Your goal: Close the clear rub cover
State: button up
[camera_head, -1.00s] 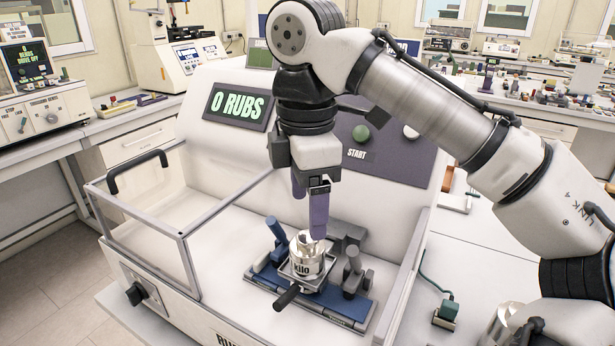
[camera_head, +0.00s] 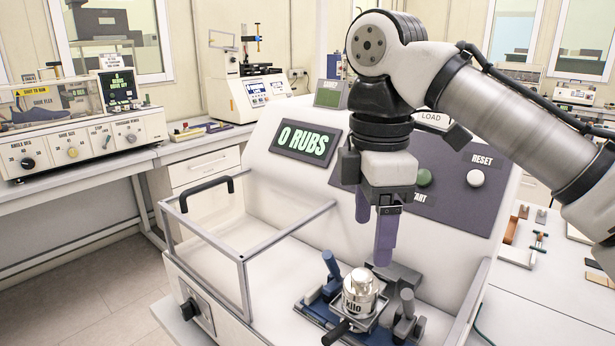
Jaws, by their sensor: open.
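The clear rub cover (camera_head: 248,258) is a see-through box with a grey frame and a black handle (camera_head: 206,192). It stands at the left of the white rub tester (camera_head: 268,184), away from the rub station. My gripper (camera_head: 375,238) points down with purple fingers, to the right of the cover and above the station. It is open and holds nothing. A metal weight marked "kilo" (camera_head: 360,287) sits in the clamp on the blue base (camera_head: 310,305), just below the fingers. The tester's display (camera_head: 303,142) reads "0 RUBS".
A green START button (camera_head: 424,178) and a white RESET button (camera_head: 475,178) are on the tester's dark panel. A black knob (camera_head: 189,309) is on its left front. A bench with a flex machine (camera_head: 75,137) stands at the left. The tester's bed between cover and clamp is clear.

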aim_at(246, 314)
jog(key=k, duration=0.9)
